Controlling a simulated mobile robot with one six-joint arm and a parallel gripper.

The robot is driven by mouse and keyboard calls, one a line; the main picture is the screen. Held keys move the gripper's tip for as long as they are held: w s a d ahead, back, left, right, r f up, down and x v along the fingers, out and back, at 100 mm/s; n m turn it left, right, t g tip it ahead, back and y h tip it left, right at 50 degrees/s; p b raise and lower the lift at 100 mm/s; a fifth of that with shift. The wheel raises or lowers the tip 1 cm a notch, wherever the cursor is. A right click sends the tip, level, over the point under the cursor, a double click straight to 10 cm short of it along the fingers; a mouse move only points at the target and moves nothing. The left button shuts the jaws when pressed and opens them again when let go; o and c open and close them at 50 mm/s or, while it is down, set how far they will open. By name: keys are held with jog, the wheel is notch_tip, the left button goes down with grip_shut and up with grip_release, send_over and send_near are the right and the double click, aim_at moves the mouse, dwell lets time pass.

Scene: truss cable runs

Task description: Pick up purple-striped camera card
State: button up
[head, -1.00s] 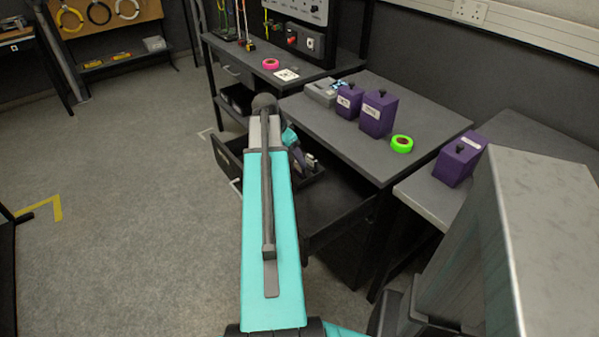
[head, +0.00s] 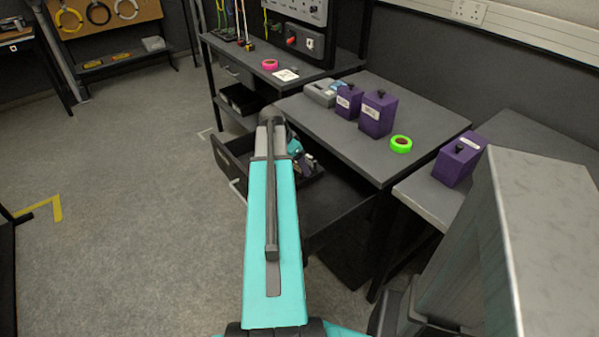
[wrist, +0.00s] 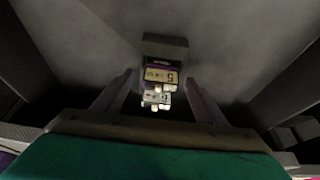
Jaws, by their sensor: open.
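A grey camera card with a purple stripe and a pale label (wrist: 162,76) shows in the wrist view, inside the open drawer. A second small piece with a whitish label (wrist: 156,98) shows just below it in that view; I cannot tell how the two touch. My gripper (wrist: 159,84) is open, with one finger on each side of these pieces. I cannot tell whether the fingers touch the card. In the head view my arm reaches down into the drawer (head: 345,212), and its wrist largely hides the small items there.
The workbench top (head: 335,128) above the drawer holds two purple boxes (head: 377,114) and a green tape roll (head: 401,144). Its edge is close to my arm. Another purple box (head: 460,162) stands on the right bench.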

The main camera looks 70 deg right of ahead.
jog(key=shift+x, duration=1.3)
jog(key=c, duration=1.1)
jog(key=shift+c, duration=0.2)
jog(key=shift+r, duration=0.15)
